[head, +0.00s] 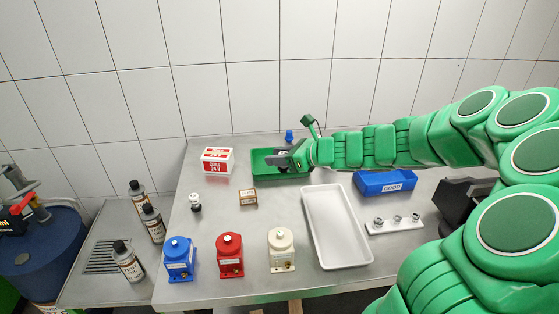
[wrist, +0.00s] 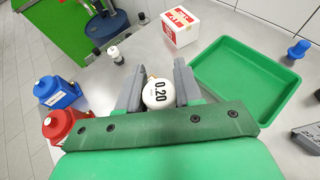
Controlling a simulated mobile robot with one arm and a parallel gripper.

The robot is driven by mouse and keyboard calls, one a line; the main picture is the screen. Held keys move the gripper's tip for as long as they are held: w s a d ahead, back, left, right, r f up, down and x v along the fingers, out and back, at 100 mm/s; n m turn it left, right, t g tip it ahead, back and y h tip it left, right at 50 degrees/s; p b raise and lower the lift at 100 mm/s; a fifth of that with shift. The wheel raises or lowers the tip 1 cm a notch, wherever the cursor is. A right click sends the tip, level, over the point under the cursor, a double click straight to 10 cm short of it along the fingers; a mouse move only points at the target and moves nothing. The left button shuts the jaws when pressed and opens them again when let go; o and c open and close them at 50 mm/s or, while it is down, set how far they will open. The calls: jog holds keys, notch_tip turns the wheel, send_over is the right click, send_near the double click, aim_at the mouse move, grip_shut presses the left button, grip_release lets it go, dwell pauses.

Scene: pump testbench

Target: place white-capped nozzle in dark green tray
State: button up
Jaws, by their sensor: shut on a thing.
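My gripper (head: 280,158) is shut on a white-capped nozzle (wrist: 158,94). In the wrist view the round white cap, marked 0.20, sits between the two grey fingers (wrist: 158,85); the rest of the nozzle is hidden below it. In the head view the nozzle cannot be made out. The green tray (head: 259,163) lies near the back wall, and my gripper covers part of it there. In the wrist view the tray (wrist: 245,78) is empty where visible and lies to the right of the fingers. The held nozzle appears beside the tray, not inside it.
A red-and-white box (head: 217,161) stands left of the tray. A white-and-black fitting (head: 195,202) and a small brown box (head: 248,197) are in front. A blue object (head: 289,136) stands behind. A white tray (head: 336,226), a blue bin (head: 385,183) and blue, red and cream pump units (head: 230,254) are nearer.

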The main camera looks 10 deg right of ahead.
jog(key=shift+m+t+h, duration=0.7)
jog(key=shift+m+h, duration=0.1)
jog(key=shift+m, duration=0.1)
jog(key=w+f, duration=0.2)
jog(key=w, duration=0.4)
jog(key=w+d+f, duration=0.1)
jog(key=w+f, duration=0.2)
jog(key=w, duration=0.3)
jog(key=w+f, duration=0.3)
jog(key=w, duration=0.3)
jog(key=shift+d+f, duration=0.15)
jog(key=shift+d, duration=0.15)
jog(key=shift+w+f, duration=0.8)
jog(key=shift+f, duration=1.75)
jog(key=shift+a+f, duration=0.1)
jog(key=shift+f, duration=0.05)
jog(key=o, duration=1)
jog(key=shift+o, duration=0.2)
